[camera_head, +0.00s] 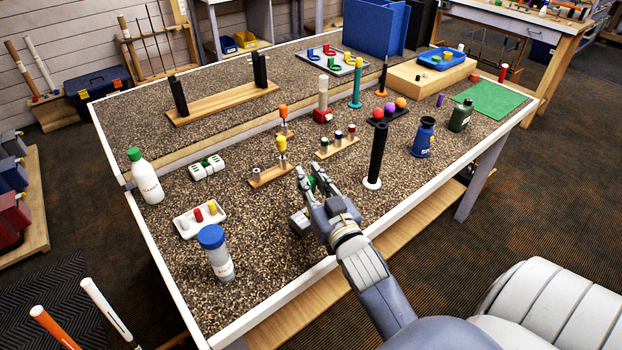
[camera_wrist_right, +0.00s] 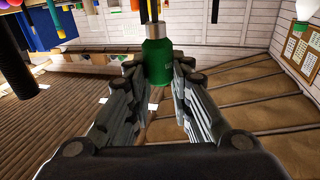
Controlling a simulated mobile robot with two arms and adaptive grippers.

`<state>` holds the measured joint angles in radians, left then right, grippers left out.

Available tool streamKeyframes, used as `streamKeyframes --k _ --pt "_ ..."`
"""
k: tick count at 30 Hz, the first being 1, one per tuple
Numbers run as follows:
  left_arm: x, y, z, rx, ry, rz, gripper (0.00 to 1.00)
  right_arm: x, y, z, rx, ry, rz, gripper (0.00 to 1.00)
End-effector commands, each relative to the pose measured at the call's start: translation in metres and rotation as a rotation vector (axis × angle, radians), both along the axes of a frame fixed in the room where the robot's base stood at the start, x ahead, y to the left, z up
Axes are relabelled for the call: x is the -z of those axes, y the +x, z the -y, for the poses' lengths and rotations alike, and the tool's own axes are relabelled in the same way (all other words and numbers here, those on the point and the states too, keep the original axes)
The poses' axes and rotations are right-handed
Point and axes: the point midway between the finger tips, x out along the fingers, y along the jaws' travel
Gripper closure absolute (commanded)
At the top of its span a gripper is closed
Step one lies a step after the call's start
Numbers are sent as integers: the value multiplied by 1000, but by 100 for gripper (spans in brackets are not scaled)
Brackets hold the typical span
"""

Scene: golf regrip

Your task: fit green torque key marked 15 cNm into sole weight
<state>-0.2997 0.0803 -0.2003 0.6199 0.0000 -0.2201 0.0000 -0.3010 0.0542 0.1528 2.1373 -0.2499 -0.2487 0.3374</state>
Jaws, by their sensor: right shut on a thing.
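My right gripper (camera_head: 310,176) is shut on the green torque key (camera_head: 312,183). It is above the front middle part of the workbench. In the right wrist view the key's green handle (camera_wrist_right: 158,62) sits between the two fingertips, with a silver collar and a thin shaft at its upper picture end. Its marking is too small to read. My left gripper is not in view.
A wooden stand (camera_head: 268,177) with a yellow-handled tool is left of the gripper. A tall black grip on a white base (camera_head: 376,155) stands close right. A white tray (camera_head: 184,226) and a blue-capped jar (camera_head: 216,255) are at front left. Bare speckled bench lies between.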

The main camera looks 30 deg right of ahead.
Motion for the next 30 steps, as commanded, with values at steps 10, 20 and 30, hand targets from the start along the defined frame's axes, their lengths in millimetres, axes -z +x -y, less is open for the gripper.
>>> streamKeyframes --k 10,20,30 --pt "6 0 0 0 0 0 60 9 0 0 0 1 1 100" --pt "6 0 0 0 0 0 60 10 0 0 0 0 0 56" --pt "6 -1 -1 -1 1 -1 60 12 -11 -2 0 2 -4 56"
